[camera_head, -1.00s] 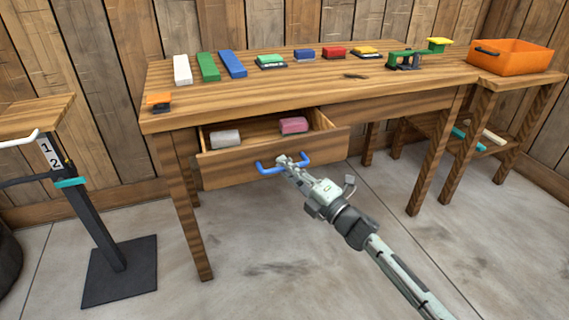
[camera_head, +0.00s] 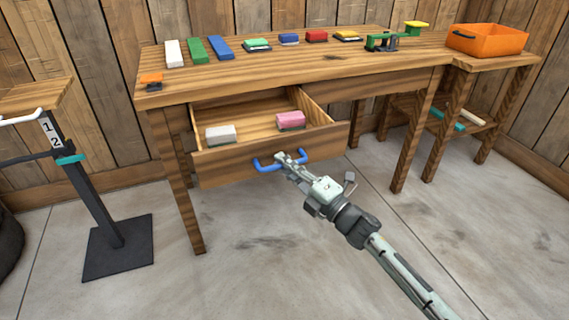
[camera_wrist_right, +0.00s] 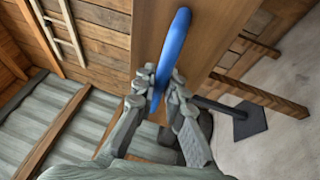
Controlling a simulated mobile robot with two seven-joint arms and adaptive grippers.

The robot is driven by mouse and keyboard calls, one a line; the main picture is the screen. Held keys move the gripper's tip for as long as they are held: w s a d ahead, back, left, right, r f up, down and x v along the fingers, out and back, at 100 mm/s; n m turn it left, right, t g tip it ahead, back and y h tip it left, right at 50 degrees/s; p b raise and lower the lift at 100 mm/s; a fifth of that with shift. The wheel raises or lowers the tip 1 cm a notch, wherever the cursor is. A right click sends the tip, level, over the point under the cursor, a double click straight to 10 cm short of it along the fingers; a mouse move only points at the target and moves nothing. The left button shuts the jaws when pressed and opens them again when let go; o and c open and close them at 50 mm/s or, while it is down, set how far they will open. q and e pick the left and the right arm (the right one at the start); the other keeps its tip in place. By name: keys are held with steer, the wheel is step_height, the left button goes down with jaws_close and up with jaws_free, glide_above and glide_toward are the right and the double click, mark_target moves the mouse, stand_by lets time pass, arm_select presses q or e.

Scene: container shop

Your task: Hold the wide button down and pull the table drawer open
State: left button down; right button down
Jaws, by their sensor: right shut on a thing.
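The table drawer (camera_head: 235,160) is pulled out from the wooden table (camera_head: 210,85) and stands open. Its blue handle (camera_head: 264,166) is gripped by my right gripper (camera_head: 292,159). In the right wrist view the fingers (camera_wrist_right: 158,92) are closed around the blue handle bar (camera_wrist_right: 172,48). A white block (camera_head: 221,133) and a pink block (camera_head: 290,120) lie inside the drawer. A small orange piece (camera_head: 151,78) sits at the table's front left corner; I cannot tell whether it is the wide button. Nothing touches it. My left gripper is out of view.
An orange bin (camera_head: 487,42) is on the side table at right. A dark numbered stand (camera_head: 98,215) is at left. The floor in front is clear.

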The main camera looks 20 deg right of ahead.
steer(key=c, duration=1.6)
jaws_free()
steer(key=shift+s, duration=0.1)
steer(key=v, duration=1.2)
steer(key=shift+d, duration=0.1)
